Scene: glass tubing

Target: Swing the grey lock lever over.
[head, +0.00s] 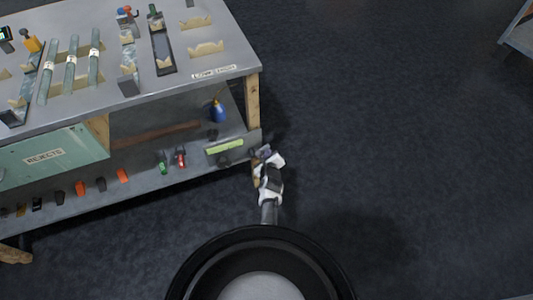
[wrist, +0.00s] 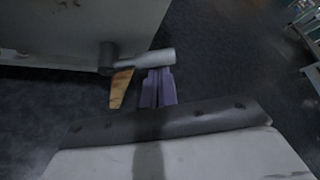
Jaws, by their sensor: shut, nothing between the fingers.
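The grey lock lever (wrist: 148,59) shows in the wrist view as a rounded bar running to the right from a dark round pivot (wrist: 108,54) at the bench's edge. My gripper (wrist: 158,74) has its purple fingers closed together with nothing between them. The fingertips are at the bar, near its free right end; I cannot tell whether they touch it. In the head view my gripper (head: 264,153) is beside the right end of the bench, at about its lower shelf. There the lever cannot be made out clearly.
The grey workbench (head: 130,90) stands on the left, with glass tubes (head: 70,65) in racks on top. Its lower shelf (head: 140,178) holds clamps, a blue bottle (head: 218,110) and a green bar (head: 224,146). A wooden leg (wrist: 121,88) is close to my fingers.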

